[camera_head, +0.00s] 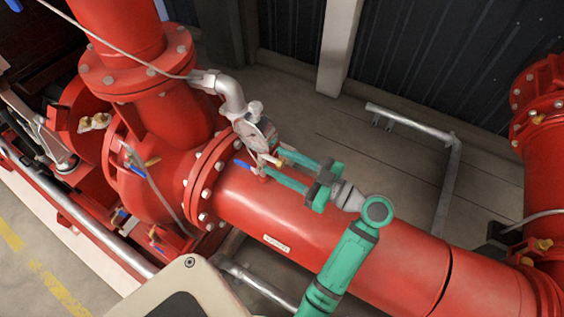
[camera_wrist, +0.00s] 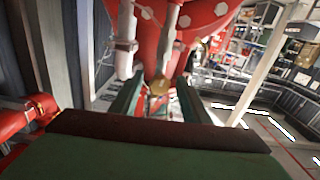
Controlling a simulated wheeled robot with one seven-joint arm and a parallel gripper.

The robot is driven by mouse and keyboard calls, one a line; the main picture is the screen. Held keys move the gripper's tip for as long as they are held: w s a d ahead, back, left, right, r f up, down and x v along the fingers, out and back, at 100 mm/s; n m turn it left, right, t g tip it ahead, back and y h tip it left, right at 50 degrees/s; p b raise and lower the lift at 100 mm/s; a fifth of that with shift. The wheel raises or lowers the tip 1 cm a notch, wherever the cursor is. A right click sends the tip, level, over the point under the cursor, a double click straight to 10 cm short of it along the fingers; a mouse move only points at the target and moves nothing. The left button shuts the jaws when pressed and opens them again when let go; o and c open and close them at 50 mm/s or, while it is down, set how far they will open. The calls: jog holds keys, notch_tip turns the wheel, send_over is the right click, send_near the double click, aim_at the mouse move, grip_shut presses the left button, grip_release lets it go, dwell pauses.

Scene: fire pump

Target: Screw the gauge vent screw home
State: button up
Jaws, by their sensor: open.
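In the wrist view a small round brass piece (camera_wrist: 159,87), which looks like the vent screw, shows between the spread fingers of my gripper (camera_wrist: 160,97). I cannot tell whether either finger touches it. How deep its thread sits is hidden.
A blue lever (camera_head: 243,166) sits just left of the fingertips. The large red pipe (camera_head: 270,213) runs close under my gripper. A grey elbow pipe (camera_head: 231,93) rises behind the gauge. The floor (camera_head: 350,140) behind the pipe is mostly clear, with a metal rail (camera_head: 415,127).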

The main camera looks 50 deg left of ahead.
jog(key=c, duration=1.1)
jog(key=shift+o, duration=0.2)
